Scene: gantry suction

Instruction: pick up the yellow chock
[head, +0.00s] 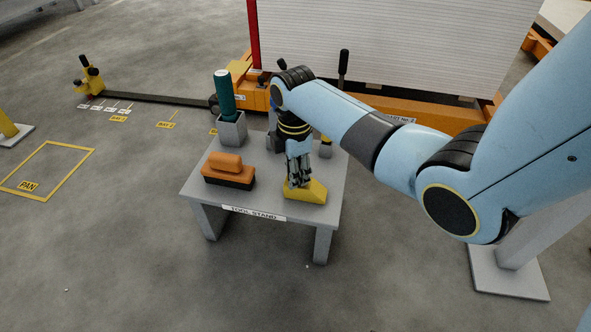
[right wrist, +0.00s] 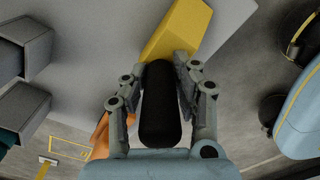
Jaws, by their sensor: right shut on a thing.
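The yellow chock (head: 314,192) is at the front right of the grey tool stand (head: 268,192) and appears to rest on its top. My right gripper (head: 298,182) points down onto it from above and partly covers it. In the right wrist view, the fingers of the right gripper (right wrist: 163,68) are closed on both sides of a black rounded grip (right wrist: 160,105). The yellow body of the chock (right wrist: 182,25) shows just beyond the fingertips. My left gripper is not in view.
An orange block with a dark base (head: 228,171) sits left on the stand. Behind it, a grey holder (head: 231,130) contains a teal-handled tool (head: 225,92). An orange frame (head: 430,138) with a white stack (head: 400,50) stands behind. Floor in front is clear.

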